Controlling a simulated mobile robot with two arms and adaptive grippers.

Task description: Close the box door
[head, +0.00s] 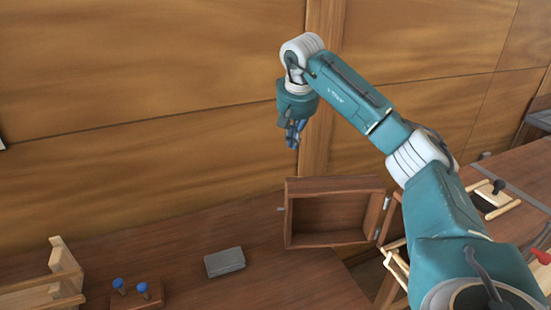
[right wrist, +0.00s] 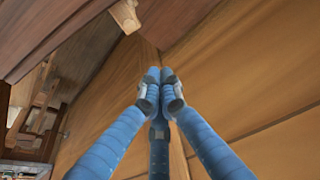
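The wooden box (head: 334,183) stands tilted in the picture on the bench in the head view, its front open and its inside looking empty. Its door (head: 390,218) stands swung out at the box's right side, seen nearly edge-on beside grey hinge-like fittings and partly hidden by my right arm. My right gripper (head: 296,135) hangs above the box's upper left corner, clear of it, blue fingers pointing down. In the right wrist view its fingertips (right wrist: 161,76) are together with nothing between them. My left gripper is not in view.
A grey block (head: 224,262) lies left of the box. Blue-topped pegs (head: 143,290) on a wooden base and a pale wooden frame (head: 62,265) are farther left. A wooden wall (head: 150,100) rises behind the bench. More wooden items (head: 495,198) stand at the right.

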